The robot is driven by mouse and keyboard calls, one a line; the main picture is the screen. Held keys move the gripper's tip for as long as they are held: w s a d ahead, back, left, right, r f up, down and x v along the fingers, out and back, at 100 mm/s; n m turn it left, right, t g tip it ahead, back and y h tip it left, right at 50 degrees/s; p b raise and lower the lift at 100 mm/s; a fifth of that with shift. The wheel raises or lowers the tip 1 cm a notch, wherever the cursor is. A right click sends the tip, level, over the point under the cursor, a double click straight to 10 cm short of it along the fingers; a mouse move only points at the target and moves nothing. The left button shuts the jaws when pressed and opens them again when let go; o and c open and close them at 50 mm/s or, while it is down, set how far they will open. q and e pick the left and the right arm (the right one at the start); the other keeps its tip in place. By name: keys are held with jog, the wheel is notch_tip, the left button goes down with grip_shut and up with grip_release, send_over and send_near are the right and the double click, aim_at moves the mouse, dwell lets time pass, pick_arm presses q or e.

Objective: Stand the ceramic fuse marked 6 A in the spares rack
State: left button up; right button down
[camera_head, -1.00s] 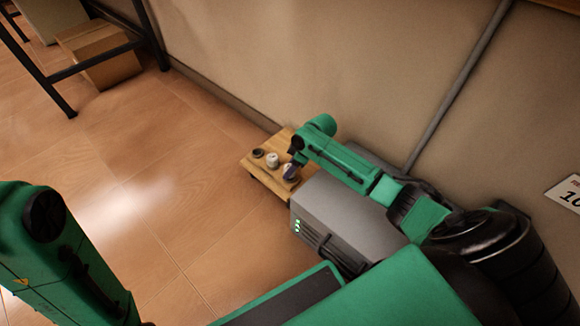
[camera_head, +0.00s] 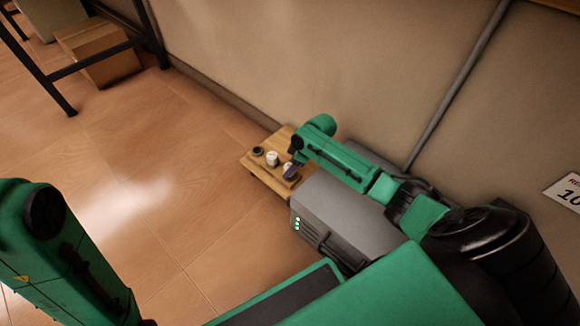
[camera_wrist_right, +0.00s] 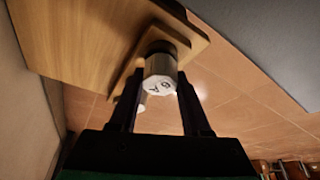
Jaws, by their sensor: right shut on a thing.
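The spares rack (camera_head: 262,175) is a small wooden stand against the wall, with several dark round seats in a row. A white ceramic fuse (camera_wrist_right: 160,78) is between the fingers of my right gripper (camera_wrist_right: 160,108), which is shut on it. Its end face shows a black mark that reads upside down as 6 A. Its far end meets a dark ring on the wood; I cannot tell how deep it sits. In the head view my right gripper (camera_head: 291,167) is over the rack's near end. My left gripper is out of view.
A second white fuse (camera_head: 272,158) stands in the middle seat, and the far-left seat (camera_head: 258,151) looks empty. A grey box with green lights (camera_head: 335,220) stands right beside the rack. A cardboard box (camera_head: 100,58) is far off. Open floor lies to the left.

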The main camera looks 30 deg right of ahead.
jog(key=shift+f, duration=0.2)
grip_release()
dwell(0.4)
